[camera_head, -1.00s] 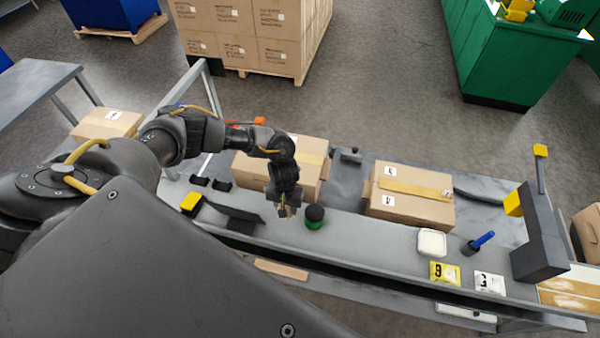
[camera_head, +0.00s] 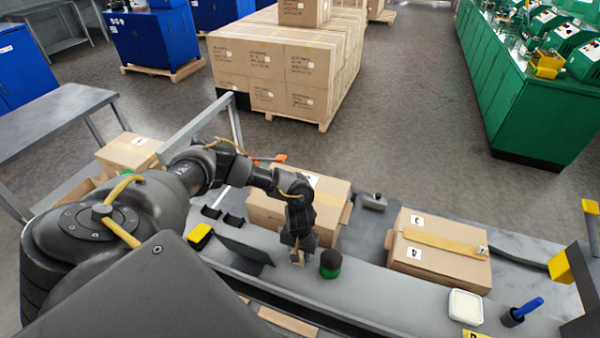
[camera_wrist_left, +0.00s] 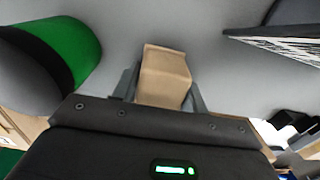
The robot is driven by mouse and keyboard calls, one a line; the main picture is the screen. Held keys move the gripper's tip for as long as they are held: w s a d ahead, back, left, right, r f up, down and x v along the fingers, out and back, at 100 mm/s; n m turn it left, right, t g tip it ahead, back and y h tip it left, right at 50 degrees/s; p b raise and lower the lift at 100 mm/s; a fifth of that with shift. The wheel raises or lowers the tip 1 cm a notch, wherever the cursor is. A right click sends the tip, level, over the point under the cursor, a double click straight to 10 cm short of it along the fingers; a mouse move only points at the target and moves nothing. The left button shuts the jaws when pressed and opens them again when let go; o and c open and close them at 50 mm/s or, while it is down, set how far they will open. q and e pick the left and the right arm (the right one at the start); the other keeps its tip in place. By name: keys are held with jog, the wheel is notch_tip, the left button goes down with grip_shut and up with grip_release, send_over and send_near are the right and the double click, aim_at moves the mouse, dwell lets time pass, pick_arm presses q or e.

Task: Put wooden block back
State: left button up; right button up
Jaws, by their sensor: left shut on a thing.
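My left gripper (camera_head: 297,255) is above the grey bench, beside the green and black round container. It is shut on a small tan wooden block (camera_wrist_left: 165,76), which sits between its two fingers in the left wrist view. In the head view the block (camera_head: 297,259) shows just below the fingertips, close to the bench top; I cannot tell whether it touches it. The green and black container (camera_head: 330,264) stands just right of the gripper, and it also shows at the upper left of the wrist view (camera_wrist_left: 62,45). My right gripper is not in view.
A dark upright panel (camera_head: 245,251) stands left of the gripper. An open-sided carton (camera_head: 270,213) is behind it. A taped carton (camera_head: 439,252), a white dish (camera_head: 466,306) and a blue marker in a holder (camera_head: 527,308) are to the right. Bench between container and dish is clear.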

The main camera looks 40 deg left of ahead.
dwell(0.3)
pick_arm(q)
jog(key=shift+f, duration=0.2)
jog(key=o, duration=1)
jog(key=shift+c, duration=0.2)
notch_tip(320, 180, up, 12)
jog(key=shift+r, duration=0.25)
